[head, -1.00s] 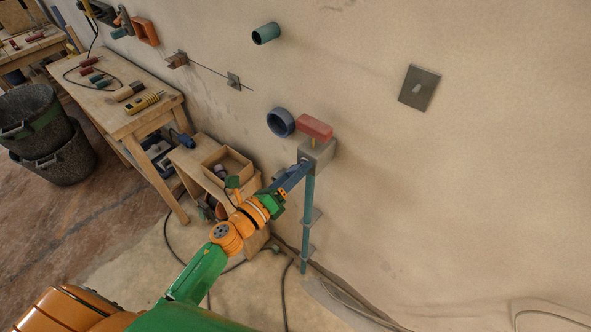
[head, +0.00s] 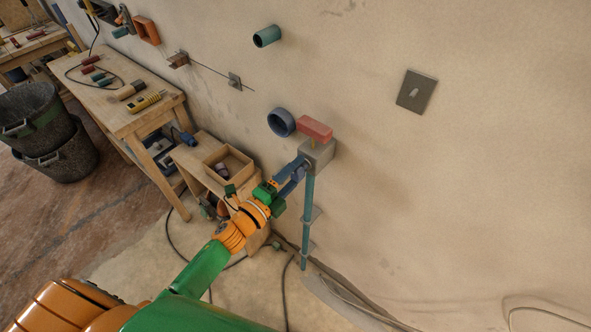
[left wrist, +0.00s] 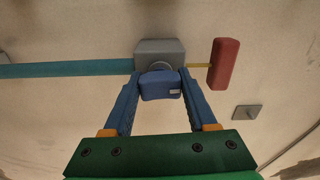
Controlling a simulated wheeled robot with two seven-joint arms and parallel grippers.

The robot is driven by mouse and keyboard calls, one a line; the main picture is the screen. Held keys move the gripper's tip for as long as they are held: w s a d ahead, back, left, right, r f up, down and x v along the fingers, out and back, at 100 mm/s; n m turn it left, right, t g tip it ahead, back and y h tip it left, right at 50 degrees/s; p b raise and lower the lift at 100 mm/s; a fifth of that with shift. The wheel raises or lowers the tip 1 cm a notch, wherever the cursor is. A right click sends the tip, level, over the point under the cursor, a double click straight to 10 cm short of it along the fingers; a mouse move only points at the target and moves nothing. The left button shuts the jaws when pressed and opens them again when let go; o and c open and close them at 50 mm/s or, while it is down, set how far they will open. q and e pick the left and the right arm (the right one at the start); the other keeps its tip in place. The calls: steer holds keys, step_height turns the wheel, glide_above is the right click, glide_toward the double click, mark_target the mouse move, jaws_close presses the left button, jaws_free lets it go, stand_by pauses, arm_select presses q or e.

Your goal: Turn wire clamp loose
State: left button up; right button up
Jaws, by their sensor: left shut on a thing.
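A grey box (head: 318,155) is fixed to the wall on top of a vertical teal pipe. A blue knob-like piece (left wrist: 160,86), which looks like the wire clamp, sits on the box's front face in the left wrist view. My left gripper (head: 298,166) reaches the box from the left, and its blue fingers (left wrist: 160,78) are shut on the sides of the blue piece. A red block (head: 315,128) stands off the box on a short yellow stem. In the head view the fingers largely hide the blue piece. My right gripper is not in view.
A dark blue ring (head: 281,122) and a teal tube (head: 266,36) stick out of the wall nearby. A wooden shelf with an open box (head: 228,165) stands left of the gripper. Cables lie on the floor below. The wall to the right is mostly clear, with a switch plate (head: 416,91).

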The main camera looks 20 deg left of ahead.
arm_select(q)
steer(key=shift+n, duration=0.5)
stand_by(0.3)
steer(key=o, duration=1.4)
steer(key=shift+c, duration=0.2)
steer(key=v, duration=0.7)
steer(key=shift+b, duration=0.4)
